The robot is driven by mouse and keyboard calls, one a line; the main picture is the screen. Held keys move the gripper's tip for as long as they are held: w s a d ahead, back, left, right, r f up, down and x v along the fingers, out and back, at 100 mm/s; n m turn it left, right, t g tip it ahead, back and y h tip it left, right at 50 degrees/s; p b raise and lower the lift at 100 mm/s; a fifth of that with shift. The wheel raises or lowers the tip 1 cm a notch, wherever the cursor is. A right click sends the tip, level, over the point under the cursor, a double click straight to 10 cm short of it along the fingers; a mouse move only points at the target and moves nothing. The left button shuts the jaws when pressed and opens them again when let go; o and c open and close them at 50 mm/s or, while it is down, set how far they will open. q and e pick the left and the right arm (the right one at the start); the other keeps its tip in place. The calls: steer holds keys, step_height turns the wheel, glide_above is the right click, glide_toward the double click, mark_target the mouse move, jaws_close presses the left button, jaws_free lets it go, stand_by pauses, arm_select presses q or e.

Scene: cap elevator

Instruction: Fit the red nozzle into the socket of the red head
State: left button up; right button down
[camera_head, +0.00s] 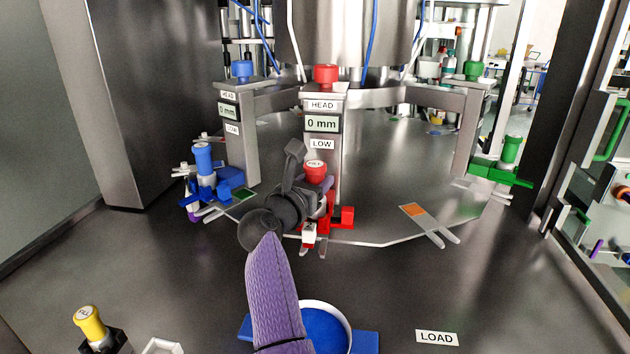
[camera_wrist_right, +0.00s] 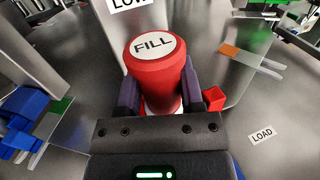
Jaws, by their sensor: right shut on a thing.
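The red nozzle (camera_head: 315,172), with a round white FILL label on top, is upright in my right gripper (camera_head: 318,186). In the right wrist view, the nozzle (camera_wrist_right: 156,75) sits between the two purple-dark fingers of that gripper (camera_wrist_right: 161,97). The red head (camera_head: 325,77) is the post with a red knob and the labels HEAD, 0 mm and LOW. A red bracket (camera_head: 346,218) shows at its foot, right beside and below the nozzle. My gripper hides the socket and the nozzle's lower end, so I cannot tell whether they touch. My left gripper is not in view.
A blue nozzle (camera_head: 203,160) stands at the blue head on the left, and a green nozzle (camera_head: 510,149) at the green head on the right. A yellow nozzle (camera_head: 90,322) stands at the front left.

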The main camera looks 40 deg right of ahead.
steer(key=shift+r, duration=0.1)
stand_by(0.3)
steer(key=shift+r+p, duration=3.7)
steer(key=shift+r, duration=0.95)
